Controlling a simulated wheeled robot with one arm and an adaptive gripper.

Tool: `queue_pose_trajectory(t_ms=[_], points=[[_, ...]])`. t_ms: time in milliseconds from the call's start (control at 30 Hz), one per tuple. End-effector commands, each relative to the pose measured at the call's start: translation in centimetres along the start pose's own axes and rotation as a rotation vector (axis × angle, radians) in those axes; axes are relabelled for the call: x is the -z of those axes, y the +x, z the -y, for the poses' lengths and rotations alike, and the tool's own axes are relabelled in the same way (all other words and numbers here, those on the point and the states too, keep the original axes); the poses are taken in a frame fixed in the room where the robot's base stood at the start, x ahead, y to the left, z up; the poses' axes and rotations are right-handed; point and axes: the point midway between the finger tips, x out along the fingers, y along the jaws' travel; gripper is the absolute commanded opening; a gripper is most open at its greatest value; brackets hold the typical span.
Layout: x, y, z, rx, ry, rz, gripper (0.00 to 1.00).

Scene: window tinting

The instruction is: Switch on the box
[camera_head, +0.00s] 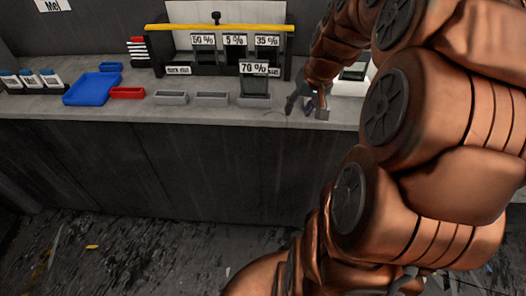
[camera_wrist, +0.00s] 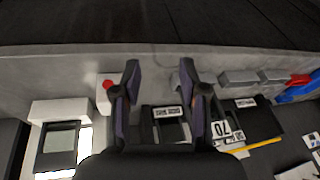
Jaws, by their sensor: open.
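A white box (camera_head: 350,88) with a dark top panel stands on the counter at the right, partly hidden behind my arm. In the wrist view, a white body with a dark panel (camera_wrist: 60,140) shows at the lower left. A small red round part (camera_wrist: 106,84) sits on a white piece just left of the left finger; I cannot tell for certain whether it belongs to the box. My gripper (camera_wrist: 158,76) is open and empty, pointing at the counter. In the head view my gripper (camera_head: 308,108) is low over the counter, just left of the white box.
A dark holder with a 70 % sign (camera_head: 254,69) stands left of my gripper. Behind it is a rack with percentage signs (camera_head: 235,40) and a yellow bar (camera_head: 220,28). Grey bins (camera_head: 211,98), a red bin (camera_head: 127,93) and a blue tray (camera_head: 92,89) lie further left.

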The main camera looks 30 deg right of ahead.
Motion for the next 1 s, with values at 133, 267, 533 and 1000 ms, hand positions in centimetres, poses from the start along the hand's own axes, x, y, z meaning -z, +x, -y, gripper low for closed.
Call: queue_pose_trajectory(t_ms=[133,267,533,1000], points=[[-1.4,-0.2,2.1,0.005,-0.035,0.035,0.43],[-2.9,-0.2,3.7,0.008,-0.063,0.069,0.43],[-5.8,-0.7,6.7,0.008,-0.121,0.127,0.43],[-11.9,-1.8,10.6,-0.008,-0.223,0.24,0.43]])
